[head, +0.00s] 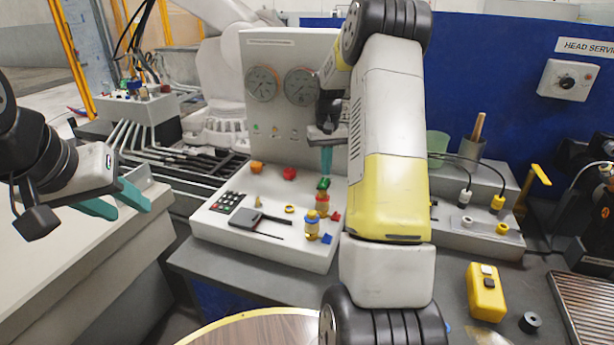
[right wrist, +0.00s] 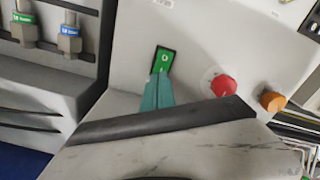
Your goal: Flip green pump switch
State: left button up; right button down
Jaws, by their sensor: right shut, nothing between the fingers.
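The green pump switch (right wrist: 164,60) is a green rocker with white marks on a pale panel, upper middle of the right wrist view. In the head view it is a small green piece (head: 323,184) on the white control box (head: 215,222). My right gripper (head: 326,172) points down just above it, its teal fingers together and empty. In the right wrist view the shut fingertips (right wrist: 160,78) overlap the switch's lower end; I cannot tell whether they touch. My left gripper (head: 131,211) is open and empty at the left, away from the box.
A red button (right wrist: 222,86) and an orange knob (right wrist: 272,101) sit right of the switch in the right wrist view. Brass fittings (head: 312,224) stand in front of it in the head view. A gauge panel (head: 268,120) rises behind the box.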

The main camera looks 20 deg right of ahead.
aim_at(325, 179)
jog(key=shift+f, duration=1.1)
dwell(0.9)
jog(key=shift+r, duration=3.5)
